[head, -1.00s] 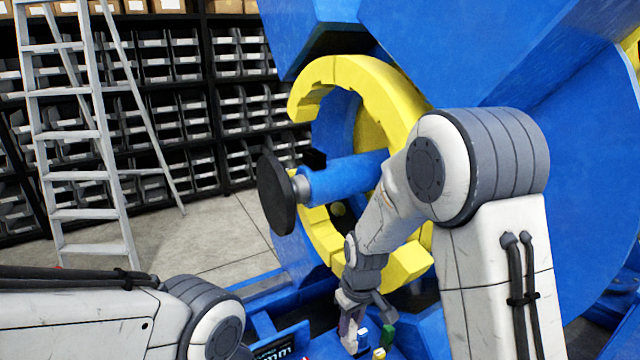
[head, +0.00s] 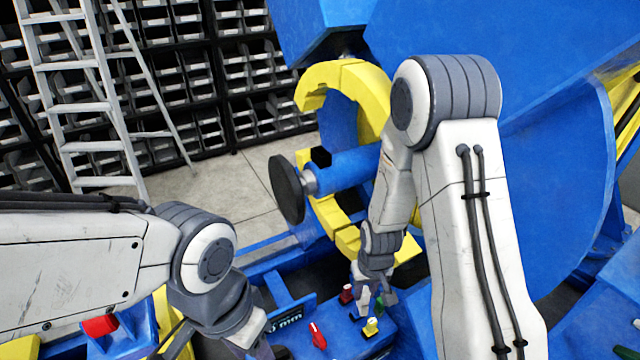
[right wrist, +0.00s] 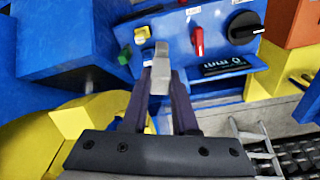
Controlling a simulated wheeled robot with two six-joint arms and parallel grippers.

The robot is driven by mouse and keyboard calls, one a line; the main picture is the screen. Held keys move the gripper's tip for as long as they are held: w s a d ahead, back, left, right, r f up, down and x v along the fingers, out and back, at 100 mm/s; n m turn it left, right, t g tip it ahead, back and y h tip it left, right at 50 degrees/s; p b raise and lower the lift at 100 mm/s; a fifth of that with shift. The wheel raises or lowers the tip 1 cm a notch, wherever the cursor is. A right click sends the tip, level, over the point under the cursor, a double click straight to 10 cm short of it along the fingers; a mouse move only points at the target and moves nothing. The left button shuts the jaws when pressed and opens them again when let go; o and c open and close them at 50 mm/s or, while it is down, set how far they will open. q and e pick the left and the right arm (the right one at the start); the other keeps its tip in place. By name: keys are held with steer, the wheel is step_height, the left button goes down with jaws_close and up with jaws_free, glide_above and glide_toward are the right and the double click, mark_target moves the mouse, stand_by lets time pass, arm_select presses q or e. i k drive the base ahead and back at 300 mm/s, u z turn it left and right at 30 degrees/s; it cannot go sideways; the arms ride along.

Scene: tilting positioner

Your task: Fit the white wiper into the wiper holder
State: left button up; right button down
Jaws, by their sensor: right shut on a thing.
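My right gripper (right wrist: 159,100) is shut on a pale, narrow piece that looks like the white wiper (right wrist: 160,77). In the right wrist view the piece stands between the two dark fingers, its far end pointing toward a blue control panel. In the head view my right gripper (head: 376,292) is small, over the panel, and the held piece is hard to make out there. I cannot pick out the wiper holder with certainty in either view. My left gripper (head: 254,341) is low in the head view, cut off by the lower edge, so its fingers do not show clearly.
The panel (right wrist: 218,87) carries a yellow knob (right wrist: 142,34), a green knob (right wrist: 124,56), a red lever (right wrist: 198,42) and a black dial (right wrist: 244,27). A yellow ring (head: 325,85) and blue shaft (head: 350,172) stand behind. A ladder (head: 85,107) is at left.

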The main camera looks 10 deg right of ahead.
mark_target(321, 161)
steer(key=u, duration=2.95)
steer(key=k, duration=1.2)
steer(key=z, duration=1.8)
steer(key=i, duration=0.5)
